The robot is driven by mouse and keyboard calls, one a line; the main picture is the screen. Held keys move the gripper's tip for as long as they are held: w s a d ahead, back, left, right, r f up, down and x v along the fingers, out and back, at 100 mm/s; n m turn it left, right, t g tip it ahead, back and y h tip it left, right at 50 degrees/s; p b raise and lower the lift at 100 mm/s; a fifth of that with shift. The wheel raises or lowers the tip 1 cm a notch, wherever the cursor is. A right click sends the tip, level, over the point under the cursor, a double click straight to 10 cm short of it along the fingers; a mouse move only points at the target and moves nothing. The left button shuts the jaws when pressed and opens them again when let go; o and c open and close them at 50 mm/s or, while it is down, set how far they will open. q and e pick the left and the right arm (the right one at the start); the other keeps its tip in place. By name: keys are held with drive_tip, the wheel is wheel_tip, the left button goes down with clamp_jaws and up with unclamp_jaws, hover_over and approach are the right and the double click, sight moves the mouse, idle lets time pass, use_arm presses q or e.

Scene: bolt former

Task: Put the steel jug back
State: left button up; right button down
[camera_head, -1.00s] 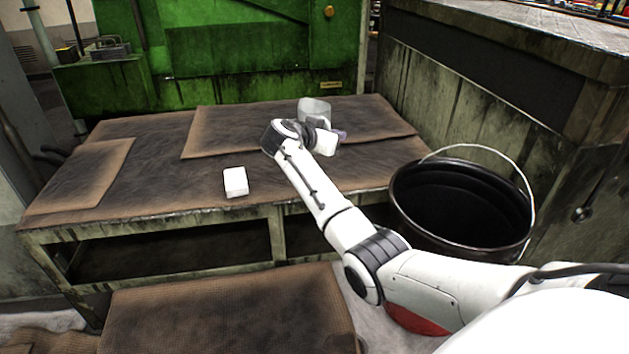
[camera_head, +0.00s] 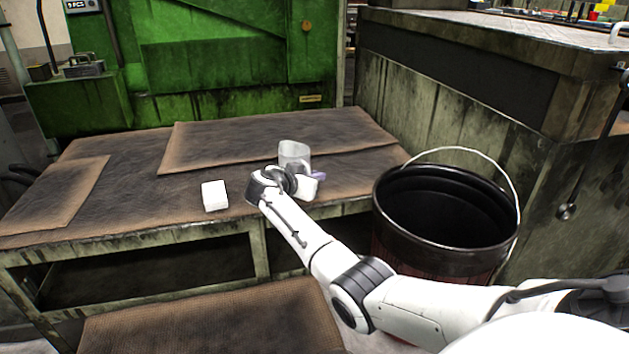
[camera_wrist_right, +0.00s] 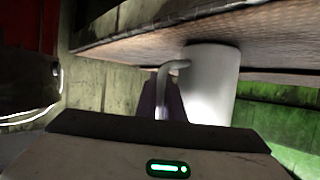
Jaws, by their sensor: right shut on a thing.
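The steel jug (camera_head: 292,152) is a pale grey cylinder with a curved handle, upright, over the right part of the worktable. In the right wrist view the jug (camera_wrist_right: 208,85) stands just beyond my fingers, its handle (camera_wrist_right: 163,85) between them. My right gripper (camera_head: 314,179) is shut on the handle, on the near side of the jug; it also shows in the wrist view (camera_wrist_right: 164,105). I cannot tell whether the jug's base touches the table. My left gripper is not in view.
The worktable (camera_head: 150,219) carries brown mats (camera_head: 230,132) and a white box (camera_head: 214,196) left of my arm. A black bucket (camera_head: 440,250) with a raised wire handle stands right of the table. A green machine (camera_head: 220,60) stands behind. The table's middle is mostly clear.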

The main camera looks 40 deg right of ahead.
drive_tip(key=c, duration=1.9)
unclamp_jaws()
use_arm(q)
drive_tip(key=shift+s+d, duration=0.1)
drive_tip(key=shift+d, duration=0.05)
use_arm(e)
drive_tip(key=shift+o, duration=0.2)
